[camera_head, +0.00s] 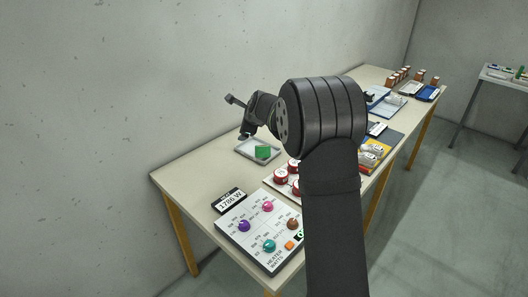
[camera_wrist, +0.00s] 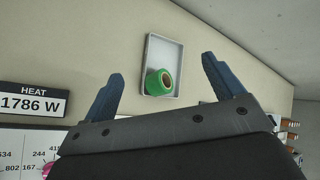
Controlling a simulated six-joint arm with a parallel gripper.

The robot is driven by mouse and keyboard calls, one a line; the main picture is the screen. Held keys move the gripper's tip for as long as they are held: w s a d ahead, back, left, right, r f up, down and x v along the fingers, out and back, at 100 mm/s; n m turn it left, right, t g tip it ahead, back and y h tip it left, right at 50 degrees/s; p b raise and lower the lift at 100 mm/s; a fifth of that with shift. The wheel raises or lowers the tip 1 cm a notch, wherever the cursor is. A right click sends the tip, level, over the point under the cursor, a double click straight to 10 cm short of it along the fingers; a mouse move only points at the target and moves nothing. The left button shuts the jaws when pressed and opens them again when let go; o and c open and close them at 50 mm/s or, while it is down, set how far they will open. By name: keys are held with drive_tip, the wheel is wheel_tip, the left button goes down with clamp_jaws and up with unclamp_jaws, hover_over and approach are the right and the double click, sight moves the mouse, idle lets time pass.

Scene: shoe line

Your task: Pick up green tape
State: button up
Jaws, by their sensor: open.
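The green tape (camera_head: 263,153) lies in a shallow grey tray (camera_head: 243,146) near the wall side of the table. In the wrist view the green tape (camera_wrist: 159,82) is a roll with its hole showing, in the lower part of the tray (camera_wrist: 166,45). My gripper (camera_head: 240,117) is above the table near the tray, apart from the tape. In the wrist view its two blue fingers are spread wide and my gripper (camera_wrist: 162,76) is empty, with the tape beyond and between the fingertips.
A heater panel (camera_head: 240,229) with coloured knobs and a 1786 W display (camera_head: 229,201) stand at the table's near end. Red-and-white round items (camera_head: 281,174) are beside the tray, partly behind my arm. Blue trays (camera_head: 427,93) and several small jars are at the far end. A wall runs along the left.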

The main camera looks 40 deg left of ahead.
wheel_tip(320, 180, down, 7)
drive_tip(key=s+m+t, duration=0.2)
drive_tip(key=m+t, duration=0.1)
drive_tip(key=m, duration=0.5)
drive_tip(key=m+t, duration=0.4)
drive_tip(key=m, duration=0.5)
approach(262, 153)
drive_tip(key=shift+h, duration=0.3)
drive_tip(key=x, duration=0.6)
drive_tip(key=shift+w+a+r, duration=0.15)
drive_tip(key=shift+w+a, duration=0.15)
drive_tip(key=shift+a, duration=0.05)
drive_tip(key=shift+x, duration=2.95)
drive_tip(key=shift+s, duration=0.1)
drive_tip(key=shift+c, duration=0.5)
drive_tip(key=c, duration=1)
drive_tip(key=shift+c, duration=0.4)
